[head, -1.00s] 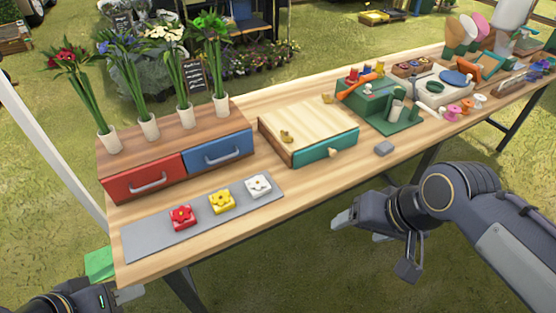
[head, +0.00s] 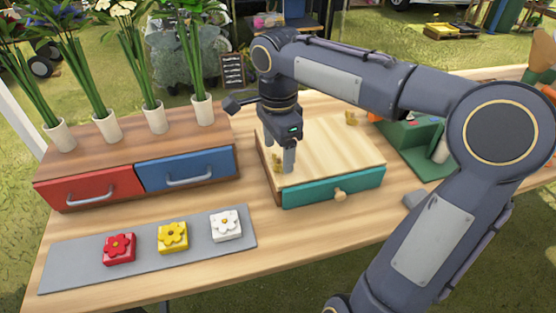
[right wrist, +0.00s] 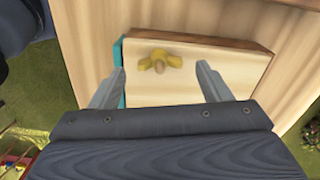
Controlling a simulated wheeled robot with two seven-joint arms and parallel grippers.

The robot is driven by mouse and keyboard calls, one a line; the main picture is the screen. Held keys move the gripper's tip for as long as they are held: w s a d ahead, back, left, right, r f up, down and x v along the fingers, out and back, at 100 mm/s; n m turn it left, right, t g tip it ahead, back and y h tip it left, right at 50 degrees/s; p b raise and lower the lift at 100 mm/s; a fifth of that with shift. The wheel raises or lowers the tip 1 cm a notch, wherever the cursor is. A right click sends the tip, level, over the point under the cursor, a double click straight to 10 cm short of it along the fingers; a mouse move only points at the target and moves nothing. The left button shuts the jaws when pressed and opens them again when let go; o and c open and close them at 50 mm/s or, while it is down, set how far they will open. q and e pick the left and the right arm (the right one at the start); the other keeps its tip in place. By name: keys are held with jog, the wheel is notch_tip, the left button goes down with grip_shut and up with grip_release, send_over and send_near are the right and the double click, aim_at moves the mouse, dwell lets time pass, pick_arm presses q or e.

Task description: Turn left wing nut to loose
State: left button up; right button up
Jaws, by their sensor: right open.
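The left wing nut (head: 277,160) is small and yellow-brown and sits at the left end of the pale wooden box top (head: 325,150). The box has a teal drawer front with a round knob. My right gripper (head: 287,165) points down over that end of the box, its fingers partly beside the nut in the head view. In the right wrist view the wing nut (right wrist: 160,60) shows ahead of the two spread fingers of my right gripper (right wrist: 158,85), and nothing is held. The second wing nut (head: 351,118) sits at the box's far right. My left gripper is out of view.
A cabinet with red and blue drawers (head: 190,172) stands left, with white flower vases (head: 155,118) on top. A grey mat (head: 75,262) with red, yellow and white flower blocks lies in front. A green stand (head: 410,140) is right of the box, partly behind my arm.

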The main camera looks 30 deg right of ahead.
aim_at(279, 164)
jog(key=shift+d+f, duration=0.1)
jog(key=shift+f, duration=1.3)
jog(key=c, duration=1)
jog(key=shift+r, duration=0.1)
